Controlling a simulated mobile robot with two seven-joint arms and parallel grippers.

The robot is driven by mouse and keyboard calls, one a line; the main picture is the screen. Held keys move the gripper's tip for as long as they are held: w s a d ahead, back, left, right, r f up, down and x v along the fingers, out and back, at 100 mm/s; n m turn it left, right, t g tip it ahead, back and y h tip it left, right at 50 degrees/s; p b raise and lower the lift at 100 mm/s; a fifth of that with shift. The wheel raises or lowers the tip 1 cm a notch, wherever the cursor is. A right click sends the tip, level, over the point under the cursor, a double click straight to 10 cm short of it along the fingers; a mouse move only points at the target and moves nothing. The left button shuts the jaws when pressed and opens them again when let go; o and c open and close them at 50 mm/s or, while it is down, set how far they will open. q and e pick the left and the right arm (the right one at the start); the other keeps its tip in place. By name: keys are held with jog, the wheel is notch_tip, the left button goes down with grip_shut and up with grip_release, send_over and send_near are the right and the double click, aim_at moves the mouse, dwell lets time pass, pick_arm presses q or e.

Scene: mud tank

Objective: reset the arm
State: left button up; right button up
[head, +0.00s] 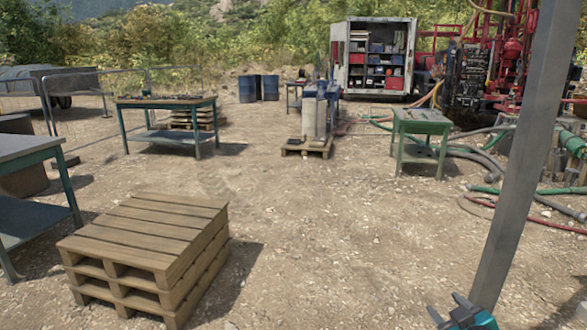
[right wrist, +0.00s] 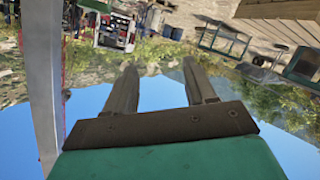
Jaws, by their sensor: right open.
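My right gripper (head: 440,312) shows at the bottom edge of the head view, right of centre, with teal and dark parts. Most of its arm is out of frame. In the right wrist view its two dark fingers (right wrist: 160,72) stand apart, with nothing between them. That view is upside down, with ground at the top and sky below. My left gripper is not in view.
A grey upright bar (head: 525,150) stands close beside my right gripper. Stacked pallets (head: 150,235) are at front left, near a workbench (head: 30,150). A green table (head: 420,122) and hoses (head: 490,170) are at right.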

jog(key=s+a+f+m+g+y, duration=0.1)
jog(key=s+a+f, duration=0.3)
jog(key=s, duration=0.4)
jog(key=s+a+f+g, duration=0.1)
jog(key=s+a+f, duration=0.3)
jog(key=s+a, duration=0.2)
jog(key=s+a+f+m+g+y, duration=0.1)
jog(key=s+a+f, duration=0.3)
jog(key=s, duration=0.6)
jog(key=shift+s+a+f+m+g+y, duration=0.3)
jog(key=shift+a+g, duration=0.2)
jog(key=shift+a, duration=0.5)
